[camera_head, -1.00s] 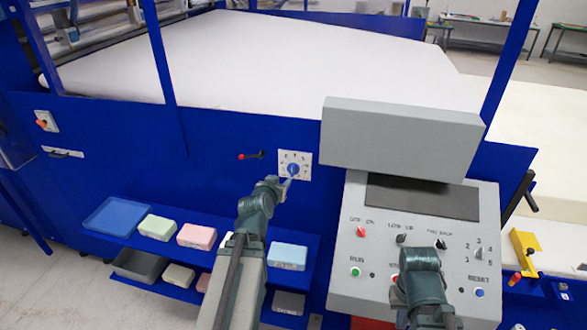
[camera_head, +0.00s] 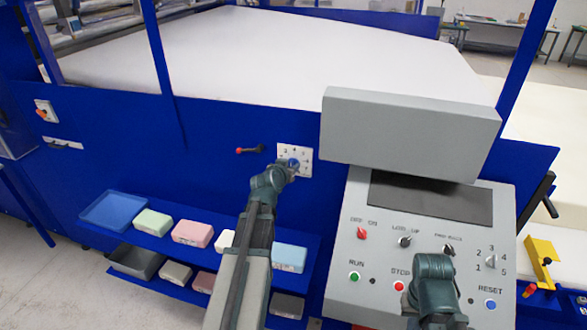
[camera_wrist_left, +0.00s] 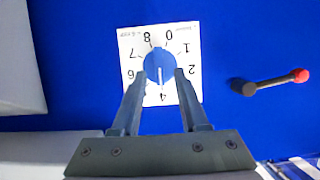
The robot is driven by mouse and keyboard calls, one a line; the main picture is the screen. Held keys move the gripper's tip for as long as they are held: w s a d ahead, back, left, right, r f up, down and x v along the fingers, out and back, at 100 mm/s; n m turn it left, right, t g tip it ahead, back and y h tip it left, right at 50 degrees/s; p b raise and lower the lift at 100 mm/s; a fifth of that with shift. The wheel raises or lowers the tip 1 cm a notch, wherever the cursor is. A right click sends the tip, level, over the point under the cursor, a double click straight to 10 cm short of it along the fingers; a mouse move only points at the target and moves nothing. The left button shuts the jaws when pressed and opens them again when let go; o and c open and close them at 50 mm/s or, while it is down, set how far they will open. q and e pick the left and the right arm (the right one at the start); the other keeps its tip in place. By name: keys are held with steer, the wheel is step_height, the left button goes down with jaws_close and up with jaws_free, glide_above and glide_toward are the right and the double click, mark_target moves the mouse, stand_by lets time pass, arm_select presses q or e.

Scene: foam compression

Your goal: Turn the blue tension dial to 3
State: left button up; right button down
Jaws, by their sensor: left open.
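The blue tension dial (camera_wrist_left: 159,66) sits on a white square scale plate (camera_wrist_left: 130,42) with printed numbers, upside down in the left wrist view. A white mark on the dial points down in that view, toward the 4. In the head view the plate (camera_head: 307,154) is on the blue machine front, and the dial (camera_head: 293,163) is partly covered by my gripper. My left gripper (camera_wrist_left: 160,74) is open, its fingers on either side of the dial's lower part. I cannot tell whether they touch it. My right arm is over the console, its fingers hidden.
A red-tipped black lever (camera_head: 249,150) sticks out left of the plate. The grey control console (camera_head: 345,240) stands to the right, under a grey box (camera_head: 410,130). A blue shelf (camera_head: 165,243) with foam blocks and a blue tray (camera_head: 113,211) is below left.

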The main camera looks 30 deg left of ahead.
arm_select(q)
jaws_close()
steer(key=shift+a, duration=0.1)
stand_by(0.4)
steer(key=shift+s+a+f+n+t+h+b, duration=0.1)
steer(key=shift+a+n+t+h+b, duration=0.15)
steer(key=shift+n+h+b, duration=0.45)
steer(key=shift+s+a+f+n+t+h+b, duration=0.1)
steer(key=shift+n+t+h, duration=0.2)
steer(key=shift+n, duration=0.75)
steer(key=shift+a+f+n+t+h+b, duration=0.1)
steer(key=shift+a+n+t+h+b, duration=0.2)
steer(key=shift+n+h, duration=0.45)
steer(key=shift+d+n, duration=0.1)
steer(key=shift+n, duration=0.2)
jaws_free()
